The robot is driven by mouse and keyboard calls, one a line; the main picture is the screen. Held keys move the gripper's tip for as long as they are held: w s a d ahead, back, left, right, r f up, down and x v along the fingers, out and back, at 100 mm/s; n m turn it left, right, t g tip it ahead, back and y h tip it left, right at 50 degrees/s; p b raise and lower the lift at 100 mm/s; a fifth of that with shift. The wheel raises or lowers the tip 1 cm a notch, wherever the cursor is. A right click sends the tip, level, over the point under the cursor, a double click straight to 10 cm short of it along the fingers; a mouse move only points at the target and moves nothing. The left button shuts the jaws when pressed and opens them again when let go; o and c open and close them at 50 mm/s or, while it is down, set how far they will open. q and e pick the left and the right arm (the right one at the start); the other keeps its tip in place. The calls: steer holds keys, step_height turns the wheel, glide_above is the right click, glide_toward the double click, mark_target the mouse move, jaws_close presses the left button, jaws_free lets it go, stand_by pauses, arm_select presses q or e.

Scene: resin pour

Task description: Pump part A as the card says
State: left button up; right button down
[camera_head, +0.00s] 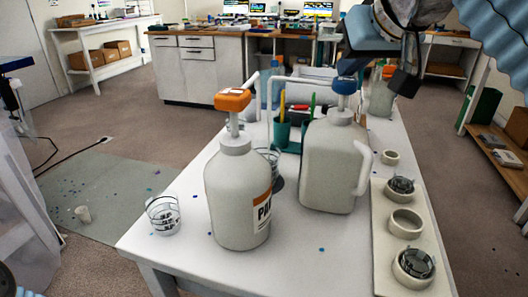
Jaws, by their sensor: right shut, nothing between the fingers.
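A grey jug with an orange pump head (238,190) stands upright on the white table; its label turns right and only "PA" reads. Behind it to the right stands a grey jug with a blue pump head (328,165), with a handle on its right side. I cannot tell from the labels which is part A. A clear printed cup (163,215) stands at the table's left edge; another clear cup (270,158) is partly hidden behind the orange-pump jug. My right gripper (405,84) is shut and empty, above and right of the blue pump. I cannot make out a card.
Round moulds (405,222) sit on a pale board (383,262) along the table's right side, some with dark pieces inside. A green holder (282,134) with pens stands behind the jugs.

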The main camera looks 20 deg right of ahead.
steer(key=shift+f+b, duration=0.8)
steer(key=shift+f, duration=0.4)
step_height(320, 180, up, 3)
steer(key=p, duration=0.2)
steer(key=shift+f+p, duration=0.15)
steer(key=shift+p, duration=0.25)
steer(key=shift+r+p, duration=0.3)
steer(key=shift+r, duration=0.25)
steer(key=shift+f, duration=0.1)
